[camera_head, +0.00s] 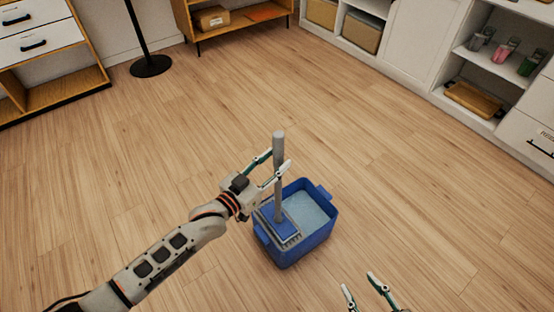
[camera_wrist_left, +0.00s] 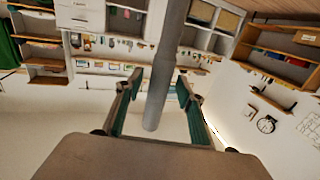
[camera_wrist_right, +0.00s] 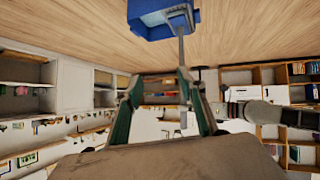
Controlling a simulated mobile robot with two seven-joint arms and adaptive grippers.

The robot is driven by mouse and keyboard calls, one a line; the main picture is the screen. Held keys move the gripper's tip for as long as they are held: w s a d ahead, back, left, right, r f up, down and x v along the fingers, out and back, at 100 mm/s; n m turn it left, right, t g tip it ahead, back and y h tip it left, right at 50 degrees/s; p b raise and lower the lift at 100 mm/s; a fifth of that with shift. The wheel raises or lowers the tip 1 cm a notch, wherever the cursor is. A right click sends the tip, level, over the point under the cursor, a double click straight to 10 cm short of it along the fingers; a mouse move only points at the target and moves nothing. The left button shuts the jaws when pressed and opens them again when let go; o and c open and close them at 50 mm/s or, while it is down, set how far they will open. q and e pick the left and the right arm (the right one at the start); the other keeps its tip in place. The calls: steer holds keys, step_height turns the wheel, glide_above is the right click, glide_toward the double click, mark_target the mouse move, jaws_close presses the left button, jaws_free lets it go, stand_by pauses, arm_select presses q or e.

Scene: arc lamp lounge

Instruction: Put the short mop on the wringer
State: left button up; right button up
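The short mop has an upright grey handle (camera_head: 278,145) and a flat blue head (camera_head: 284,223) at its foot. The head appears to lie on the grey wringer (camera_head: 293,241), at the left side of a blue bucket (camera_head: 300,250). My left gripper (camera_head: 277,166) is open around the upper handle, one finger on each side. In the left wrist view the handle (camera_wrist_left: 160,85) runs between the fingers with gaps on both sides. My right gripper (camera_head: 362,287) is open and empty, low in the head view. The bucket (camera_wrist_right: 160,28) also shows in the right wrist view.
Bare wooden floor surrounds the bucket. A black lamp base (camera_head: 150,67) stands at the back left, near a wooden drawer unit (camera_head: 40,45). White shelving (camera_head: 425,40) lines the back right, and a low wooden shelf (camera_head: 235,17) stands at the back.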

arm_select(q)
steer(key=p+v, duration=0.2)
steer(key=v, duration=0.9)
arm_select(e)
steer(key=shift+s+d+f, duration=0.2)
steer(key=shift+s+d, duration=0.2)
steer(key=shift+s, duration=0.05)
steer(key=shift+w+r, duration=0.15)
steer(key=shift+w, duration=0.1)
arm_select(q)
steer(key=s+a+n+g+y+p, duration=0.1)
steer(key=s+a+y+p, duration=0.3)
steer(key=s, duration=0.9)
steer(key=s+a+f+n+g+y+p, duration=0.1)
steer(key=s+a+y+p, duration=0.3)
steer(key=s, duration=0.9)
steer(key=a+n+g+p, duration=0.1)
steer(key=a+p, duration=0.2)
steer(key=a, duration=0.1)
steer(key=shift+f, duration=0.35)
arm_select(e)
steer(key=shift+m, duration=0.5)
steer(key=r, duration=0.1)
steer(key=s+r, duration=0.1)
steer(key=r, duration=0.3)
steer(key=shift+s+a+r, duration=0.15)
steer(key=shift+s+a, duration=0.1)
arm_select(q)
steer(key=shift+a, duration=0.1)
